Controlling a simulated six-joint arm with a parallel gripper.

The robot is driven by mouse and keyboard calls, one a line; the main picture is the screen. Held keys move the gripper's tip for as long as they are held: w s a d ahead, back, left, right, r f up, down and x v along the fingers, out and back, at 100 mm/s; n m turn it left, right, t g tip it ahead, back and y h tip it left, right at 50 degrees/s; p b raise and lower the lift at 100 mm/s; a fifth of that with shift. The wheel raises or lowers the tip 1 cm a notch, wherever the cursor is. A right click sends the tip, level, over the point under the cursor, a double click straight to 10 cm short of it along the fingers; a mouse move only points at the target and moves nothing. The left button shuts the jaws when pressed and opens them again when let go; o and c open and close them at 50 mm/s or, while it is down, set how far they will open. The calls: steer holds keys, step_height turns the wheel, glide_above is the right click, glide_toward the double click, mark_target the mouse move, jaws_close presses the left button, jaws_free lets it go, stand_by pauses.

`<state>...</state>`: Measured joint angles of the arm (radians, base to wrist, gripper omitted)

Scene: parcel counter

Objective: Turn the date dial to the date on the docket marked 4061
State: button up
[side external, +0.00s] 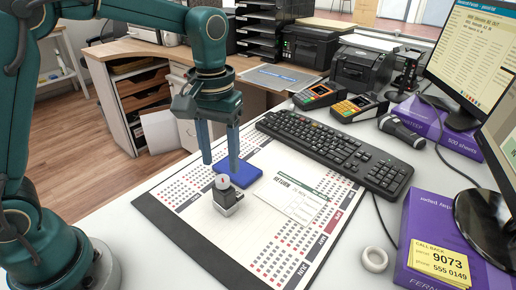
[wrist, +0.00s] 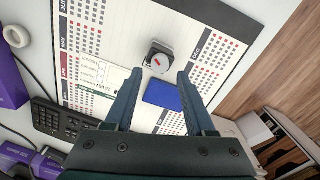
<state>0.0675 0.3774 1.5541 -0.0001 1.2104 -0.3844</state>
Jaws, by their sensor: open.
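My gripper (side external: 220,165) points down, open and empty, above and just behind the dial. In the wrist view the dial sits just beyond the fingertips (wrist: 159,72), apart from them.
A blue pad (side external: 240,174) lies beside the dial, under my gripper. The mat (side external: 180,225) has a dark border. A black keyboard (side external: 340,150), card terminals (side external: 318,95), a tape ring (side external: 375,259) and a purple box with a yellow note (side external: 440,261) stand around it. The mat's front is clear.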

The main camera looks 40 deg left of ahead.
mark_target(222, 178)
steer(key=shift+f, duration=2.25)
jaws_close()
stand_by(0.4)
